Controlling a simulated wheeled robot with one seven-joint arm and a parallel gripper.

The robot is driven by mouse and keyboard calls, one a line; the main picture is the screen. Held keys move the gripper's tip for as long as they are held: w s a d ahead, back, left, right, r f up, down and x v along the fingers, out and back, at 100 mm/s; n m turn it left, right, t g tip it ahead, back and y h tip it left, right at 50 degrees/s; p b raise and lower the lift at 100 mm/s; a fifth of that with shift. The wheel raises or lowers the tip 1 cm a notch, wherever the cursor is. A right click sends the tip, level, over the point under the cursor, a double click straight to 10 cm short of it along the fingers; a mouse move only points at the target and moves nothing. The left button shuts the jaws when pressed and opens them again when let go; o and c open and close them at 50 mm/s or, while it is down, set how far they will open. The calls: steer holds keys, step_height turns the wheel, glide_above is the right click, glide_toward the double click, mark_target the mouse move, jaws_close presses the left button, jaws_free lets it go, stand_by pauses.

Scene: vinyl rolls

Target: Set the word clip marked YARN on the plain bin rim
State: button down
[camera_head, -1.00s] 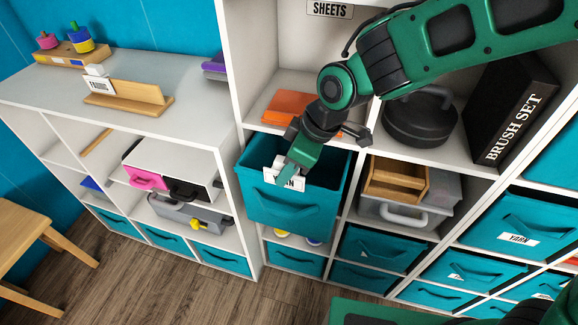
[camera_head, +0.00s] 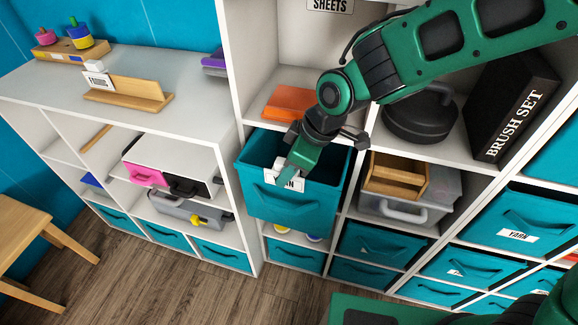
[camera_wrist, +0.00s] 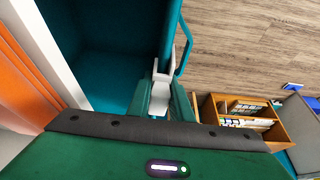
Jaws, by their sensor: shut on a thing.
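My gripper (camera_head: 287,178) is shut on a white word clip (camera_head: 295,176) at the front rim of the plain teal bin (camera_head: 292,207). The clip's face is partly covered by a finger; only its last letter or so shows. The bin is pulled partway out of the shelf and looks empty. In the wrist view, the clip (camera_wrist: 161,84) sits between my fingertips (camera_wrist: 161,104) and straddles the bin's rim (camera_wrist: 170,35). I cannot tell whether it is pressed fully down.
Other teal bins with YARN labels (camera_head: 518,236) stand at the lower right. A wooden holder with another white clip (camera_head: 98,77) is on the low cabinet's top. An orange item (camera_head: 290,103) lies on the shelf above the bin, and a wooden tray (camera_head: 396,178) is to its right.

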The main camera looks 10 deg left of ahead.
steer(key=shift+f, duration=0.3)
steer(key=c, duration=1.5)
jaws_free()
steer(key=shift+v, duration=3.5)
steer(key=shift+s, duration=0.1)
